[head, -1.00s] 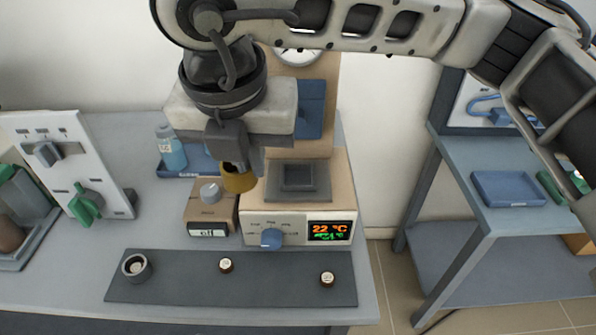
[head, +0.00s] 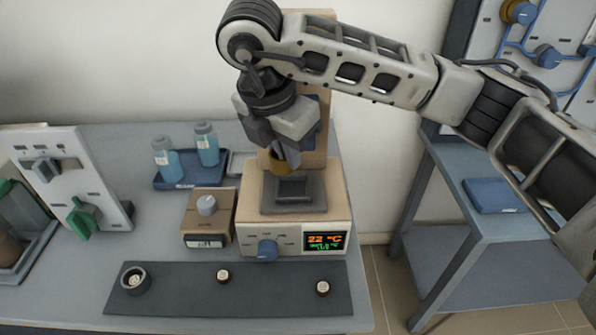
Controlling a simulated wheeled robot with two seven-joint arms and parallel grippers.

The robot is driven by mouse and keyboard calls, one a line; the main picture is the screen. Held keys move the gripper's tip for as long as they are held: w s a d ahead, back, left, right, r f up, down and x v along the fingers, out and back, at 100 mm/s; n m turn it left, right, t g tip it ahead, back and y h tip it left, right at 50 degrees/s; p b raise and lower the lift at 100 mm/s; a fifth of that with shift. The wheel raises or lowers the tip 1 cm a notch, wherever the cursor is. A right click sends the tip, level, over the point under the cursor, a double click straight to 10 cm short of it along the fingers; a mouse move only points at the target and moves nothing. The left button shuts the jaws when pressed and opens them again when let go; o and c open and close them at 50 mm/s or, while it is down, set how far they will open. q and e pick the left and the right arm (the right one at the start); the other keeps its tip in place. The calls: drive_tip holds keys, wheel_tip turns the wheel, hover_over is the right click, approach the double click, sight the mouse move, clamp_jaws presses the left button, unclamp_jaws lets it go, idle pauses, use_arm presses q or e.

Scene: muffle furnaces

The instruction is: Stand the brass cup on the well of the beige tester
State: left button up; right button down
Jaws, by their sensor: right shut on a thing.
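The beige tester (head: 250,200) stands at the middle of the bench, with a tall back column, a blue knob and a display reading 22 °C. Its square dark well (head: 294,188) is on top, open and empty as far as I see. My right gripper (head: 285,158) is shut on the brass cup (head: 279,166), just behind and slightly left of the well's middle. The gripper hides part of the cup, and I cannot tell whether the cup touches anything. My left gripper is not in view.
A brown box (head: 208,218) with a grey knob stands left of the tester. Behind it, a blue tray (head: 190,182) holds two blue bottles. A dark mat (head: 180,290) in front carries a grey cup and two small capped items. A white panel (head: 75,180) stands at left.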

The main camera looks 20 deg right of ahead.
drive_tip(key=shift+w+d+f, duration=0.35)
drive_tip(key=shift+f, duration=0.2)
drive_tip(key=shift+w+d+f, duration=0.3)
drive_tip(key=shift+d+f, duration=0.05)
drive_tip(key=shift+f, duration=0.2)
drive_tip(key=p+x, duration=0.1)
drive_tip(key=x, duration=0.3)
drive_tip(key=shift+w+f, duration=0.2)
drive_tip(key=shift+f, duration=0.15)
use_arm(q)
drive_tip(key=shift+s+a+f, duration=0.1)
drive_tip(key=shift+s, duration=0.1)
use_arm(e)
drive_tip(key=shift+f, duration=0.1)
drive_tip(key=shift+f+b, duration=0.3)
drive_tip(key=shift+b, duration=0.1)
drive_tip(key=shift+f+b, duration=0.3)
drive_tip(key=c, duration=1.6)
unclamp_jaws()
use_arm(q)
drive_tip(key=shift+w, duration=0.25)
use_arm(e)
drive_tip(key=shift+r, duration=0.1)
